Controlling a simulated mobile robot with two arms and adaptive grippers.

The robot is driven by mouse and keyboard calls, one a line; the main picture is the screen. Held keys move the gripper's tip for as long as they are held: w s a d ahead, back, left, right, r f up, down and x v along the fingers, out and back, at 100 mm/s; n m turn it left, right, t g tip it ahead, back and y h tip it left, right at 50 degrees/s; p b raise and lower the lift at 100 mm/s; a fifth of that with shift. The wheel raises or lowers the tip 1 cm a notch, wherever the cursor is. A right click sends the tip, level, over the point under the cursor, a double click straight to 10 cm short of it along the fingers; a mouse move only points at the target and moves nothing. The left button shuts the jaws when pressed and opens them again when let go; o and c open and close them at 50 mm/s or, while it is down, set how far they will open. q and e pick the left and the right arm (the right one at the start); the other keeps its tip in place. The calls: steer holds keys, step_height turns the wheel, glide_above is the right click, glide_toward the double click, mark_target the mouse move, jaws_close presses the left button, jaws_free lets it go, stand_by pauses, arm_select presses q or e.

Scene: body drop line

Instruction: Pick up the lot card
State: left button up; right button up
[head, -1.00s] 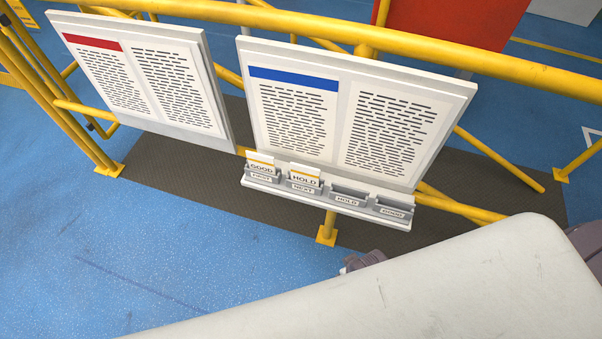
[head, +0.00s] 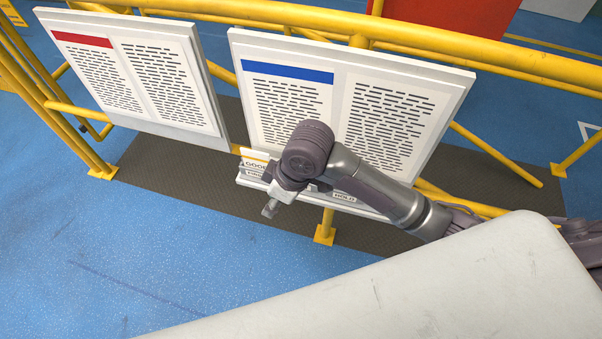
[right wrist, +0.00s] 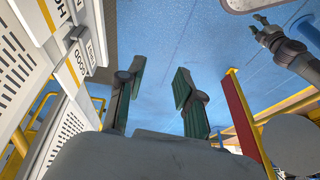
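The GOOD lot card (head: 256,155), white with a yellow stripe, stands in the leftmost slot of the card rack (head: 248,184) below the blue-headed board. The GOOD card (right wrist: 77,66) and the HOLD card (right wrist: 55,12) also show at the left of the right wrist view. In the head view my right arm hides the HOLD card. My right gripper (head: 268,209) is in front of the rack, small and partly hidden by its wrist. In the right wrist view its fingers (right wrist: 160,78) are apart with nothing between them. My left gripper (right wrist: 260,24) seems to show small at upper right there.
The blue-headed board (head: 385,120) and a red-headed board (head: 135,80) hang on yellow railings (head: 460,60). A yellow post (head: 325,228) stands below the rack. Blue floor (head: 150,250) in front is clear.

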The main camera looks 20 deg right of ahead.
steer(key=w+d+r+g+h, duration=0.2)
steer(key=w+d+r+h, duration=0.2)
steer(key=w+d+r, duration=0.45)
steer(key=shift+n, duration=0.3)
steer(key=f, duration=0.5)
steer(key=w+f, duration=0.1)
steer(key=f, duration=0.4)
steer(key=w+d+f, duration=0.1)
steer(key=f, duration=0.4)
steer(key=shift+b, duration=0.35)
jaws_close()
